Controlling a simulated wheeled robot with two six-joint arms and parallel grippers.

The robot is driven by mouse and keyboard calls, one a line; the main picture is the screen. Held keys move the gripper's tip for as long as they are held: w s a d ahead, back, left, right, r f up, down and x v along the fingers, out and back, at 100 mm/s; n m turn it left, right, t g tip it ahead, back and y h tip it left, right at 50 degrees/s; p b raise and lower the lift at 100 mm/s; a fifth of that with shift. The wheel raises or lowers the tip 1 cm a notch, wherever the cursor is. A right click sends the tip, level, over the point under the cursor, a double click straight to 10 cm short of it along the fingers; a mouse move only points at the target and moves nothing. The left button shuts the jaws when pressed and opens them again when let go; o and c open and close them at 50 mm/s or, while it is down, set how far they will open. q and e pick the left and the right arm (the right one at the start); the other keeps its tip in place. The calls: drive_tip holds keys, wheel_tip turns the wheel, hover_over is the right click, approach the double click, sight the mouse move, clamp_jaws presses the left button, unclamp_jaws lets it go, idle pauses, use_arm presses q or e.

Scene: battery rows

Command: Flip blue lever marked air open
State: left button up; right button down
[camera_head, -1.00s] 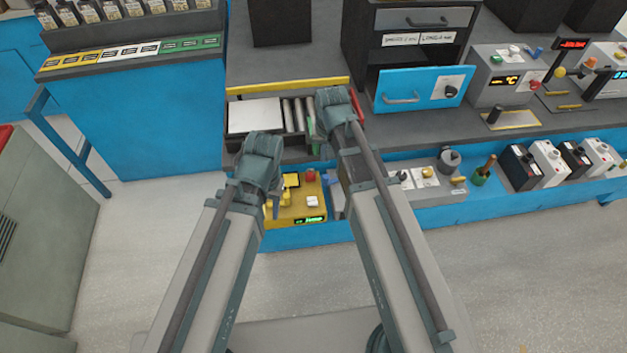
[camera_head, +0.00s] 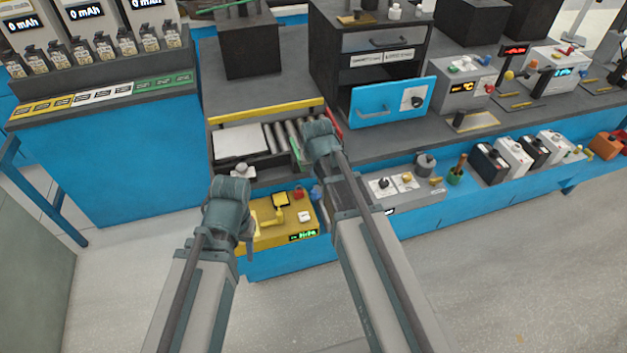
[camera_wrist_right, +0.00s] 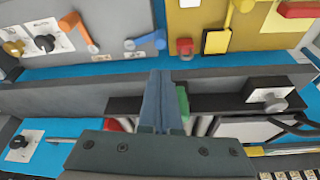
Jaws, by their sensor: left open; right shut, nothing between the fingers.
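A blue lever (camera_wrist_right: 155,41) stands on a grey panel (camera_wrist_right: 118,35) at the top of the right wrist view, beside an orange lever (camera_wrist_right: 80,30). In the head view a small blue part (camera_head: 317,193), apparently this lever, shows just left of my right forearm. Its label is too small to read. My right gripper (camera_wrist_right: 162,78) is shut and empty, its fingers pointing toward the panel, apart from the lever. In the head view its fingers are hidden behind my right wrist. My left gripper (camera_head: 247,245) hangs at the left edge of the yellow unit, its fingers mostly hidden.
The yellow unit (camera_head: 275,238) with a green display adjoins the grey panel. Black and white boxes (camera_head: 512,150) stand right. The floor in front is clear.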

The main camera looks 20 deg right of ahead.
sight(316, 190)
drive_tip(key=b+x, duration=0.9)
drive_tip(key=x, duration=0.1)
drive_tip(key=shift+s+n, duration=0.4)
drive_tip(key=shift+n, duration=0.2)
drive_tip(key=shift+s+d+n+y, duration=0.25)
drive_tip(key=shift+s+n+y, duration=0.3)
drive_tip(key=shift+n, duration=0.45)
drive_tip(key=s+n, duration=0.1)
drive_tip(key=n, duration=0.1)
drive_tip(key=s+d+n+y, duration=0.1)
drive_tip(key=shift+n, duration=0.4)
drive_tip(key=n, duration=0.1)
drive_tip(key=s+d+n+g+y, duration=0.1)
drive_tip(key=n, duration=0.1)
drive_tip(key=d+n, duration=0.1)
drive_tip(key=n, duration=0.1)
drive_tip(key=shift+s+d+y, duration=0.1)
drive_tip(key=shift+s+y, duration=0.15)
drive_tip(key=shift+s, duration=0.05)
drive_tip(key=shift+s+d+n+g, duration=0.15)
drive_tip(key=shift+d+n+g, duration=0.05)
drive_tip(key=shift+n+g, duration=0.1)
drive_tip(key=shift+s+d, duration=0.15)
drive_tip(key=shift+d, duration=0.55)
